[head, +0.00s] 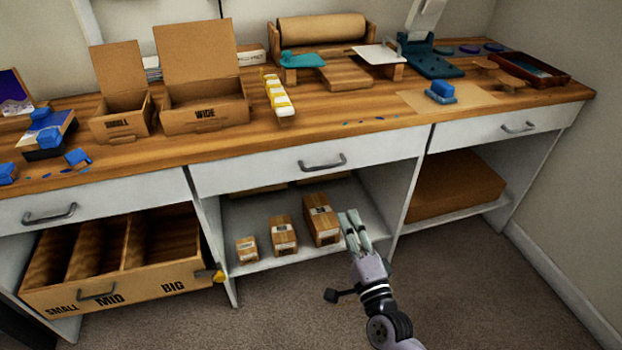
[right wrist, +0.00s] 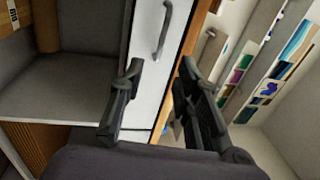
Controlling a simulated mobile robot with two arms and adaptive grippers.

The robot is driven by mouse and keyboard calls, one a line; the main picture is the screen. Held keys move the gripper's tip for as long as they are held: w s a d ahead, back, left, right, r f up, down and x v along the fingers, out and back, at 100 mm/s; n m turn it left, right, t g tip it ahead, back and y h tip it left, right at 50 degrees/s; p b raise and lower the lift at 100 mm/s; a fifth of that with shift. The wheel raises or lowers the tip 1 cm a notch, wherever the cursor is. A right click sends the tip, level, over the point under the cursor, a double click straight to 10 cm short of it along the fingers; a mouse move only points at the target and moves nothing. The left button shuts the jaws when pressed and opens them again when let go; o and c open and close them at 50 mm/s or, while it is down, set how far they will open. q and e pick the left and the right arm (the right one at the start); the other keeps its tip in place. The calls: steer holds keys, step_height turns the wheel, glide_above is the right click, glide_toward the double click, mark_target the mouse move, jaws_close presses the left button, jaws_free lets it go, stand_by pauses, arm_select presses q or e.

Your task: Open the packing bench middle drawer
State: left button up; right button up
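The packing bench middle drawer (head: 255,172) has a white front and sits shut under the wooden top. Its grey bar handle (head: 322,163) is at the middle of the front. In the right wrist view, the white drawer front (right wrist: 150,75) and the handle (right wrist: 163,31) lie beyond the fingers. My right gripper (head: 353,222) is below and to the right of the handle, in front of the open shelf, apart from the handle. In the right wrist view its two fingers (right wrist: 160,68) are spread and hold nothing. My left gripper is not in view.
Several small boxes (head: 283,235) stand on the shelf below. A divided crate marked SMALL, MID, BIG (head: 125,290) is at lower left. Left drawer (head: 110,190) and right drawer (head: 480,134) flank the middle one. The floor (head: 290,300) in front is clear.

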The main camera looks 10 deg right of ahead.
mark_target(325, 167)
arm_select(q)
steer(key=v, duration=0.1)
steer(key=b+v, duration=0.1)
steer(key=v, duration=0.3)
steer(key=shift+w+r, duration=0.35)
arm_select(e)
steer(key=w+r, duration=0.1)
steer(key=w, duration=0.4)
steer(key=w+r, duration=0.1)
steer(key=w, duration=0.5)
steer(key=w+r, duration=0.1)
steer(key=w, duration=0.5)
steer(key=shift+a+r, duration=0.2)
steer(key=shift+r, duration=0.05)
jaws_close()
